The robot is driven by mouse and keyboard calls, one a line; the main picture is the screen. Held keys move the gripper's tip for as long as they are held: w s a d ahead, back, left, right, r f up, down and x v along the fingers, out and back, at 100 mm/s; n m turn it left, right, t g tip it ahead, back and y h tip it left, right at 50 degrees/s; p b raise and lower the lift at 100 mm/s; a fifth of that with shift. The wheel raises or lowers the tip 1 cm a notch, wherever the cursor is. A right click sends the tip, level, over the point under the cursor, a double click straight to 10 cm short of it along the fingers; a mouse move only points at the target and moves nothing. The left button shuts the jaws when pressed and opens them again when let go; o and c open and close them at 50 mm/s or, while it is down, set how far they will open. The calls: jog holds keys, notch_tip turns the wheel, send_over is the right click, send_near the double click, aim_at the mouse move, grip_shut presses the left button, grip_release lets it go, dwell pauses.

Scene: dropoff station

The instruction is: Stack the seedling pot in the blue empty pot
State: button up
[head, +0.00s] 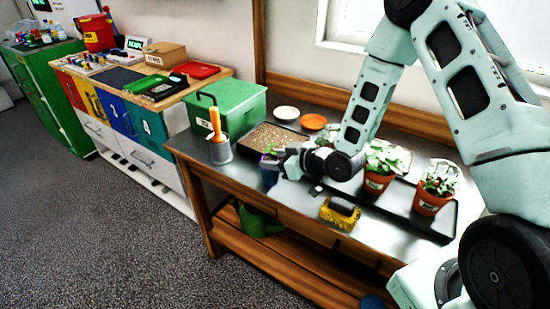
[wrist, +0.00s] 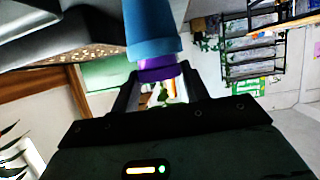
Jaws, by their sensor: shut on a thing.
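The seedling pot (head: 269,153) is purple with a little green at its top. It is in my gripper (head: 280,161) at the left part of the metal bench. The blue pot (head: 269,176) is directly below it and upright. In the wrist view, the purple pot (wrist: 158,69) lies between the two fingers of my gripper (wrist: 158,78), which is shut on it. There its lower end appears to be inside the wide rim of the blue pot (wrist: 152,30). How deep it sits is hidden. Green leaves show between the fingers.
A soil tray (head: 270,137) lies behind the pots. A metal cup with an orange-handled tool (head: 219,150) stands to the left. A yellow brush (head: 340,213) lies in front on the right. Two terracotta pots with plants (head: 433,200) stand on a black tray (head: 400,215).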

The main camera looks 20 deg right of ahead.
jog(key=shift+f+b, duration=0.45)
jog(key=o, duration=1)
jog(key=shift+r, duration=0.1)
